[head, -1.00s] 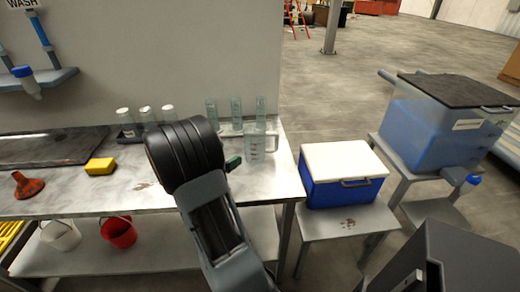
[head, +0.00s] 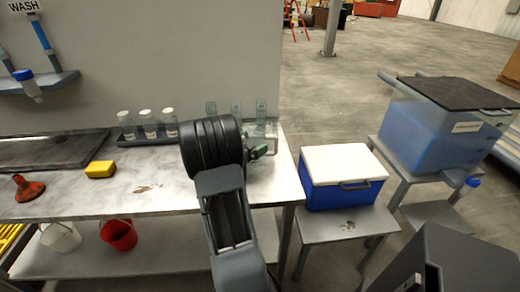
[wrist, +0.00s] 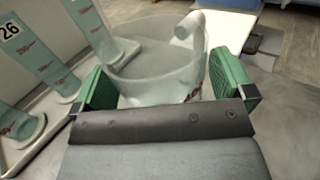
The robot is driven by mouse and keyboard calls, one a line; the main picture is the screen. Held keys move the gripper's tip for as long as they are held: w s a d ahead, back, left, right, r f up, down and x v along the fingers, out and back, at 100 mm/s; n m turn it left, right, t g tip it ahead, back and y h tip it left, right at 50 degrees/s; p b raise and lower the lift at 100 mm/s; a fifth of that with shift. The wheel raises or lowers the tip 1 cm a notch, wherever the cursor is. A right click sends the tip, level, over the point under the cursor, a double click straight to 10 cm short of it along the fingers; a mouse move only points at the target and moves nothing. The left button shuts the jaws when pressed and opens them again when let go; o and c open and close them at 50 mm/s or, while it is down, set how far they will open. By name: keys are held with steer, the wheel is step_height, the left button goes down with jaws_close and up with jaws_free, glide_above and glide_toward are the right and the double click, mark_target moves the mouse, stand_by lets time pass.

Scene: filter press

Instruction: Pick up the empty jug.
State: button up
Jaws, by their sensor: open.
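The empty jug (wrist: 158,86) is clear, with red markings and a handle at its upper right in the wrist view. It stands upright on the metal bench (head: 75,195). My gripper (wrist: 166,82) is open, with one green pad on each side of the jug. A gap shows between the jug and the right pad; the left pad is close to the jug, and I cannot tell whether it touches. In the head view my arm and gripper hide most of the jug.
Tall clear cylinders (wrist: 37,60) stand close to the left of the jug. A rack of capped bottles (head: 147,124) and a yellow sponge (head: 100,169) are on the bench. A blue cooler with a white lid (head: 343,178) stands on a low table to the right.

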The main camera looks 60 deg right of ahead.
steer(key=shift+d, duration=0.2)
steer(key=shift+c, duration=0.5)
steer(key=c, duration=0.7)
steer(key=shift+c, duration=0.2)
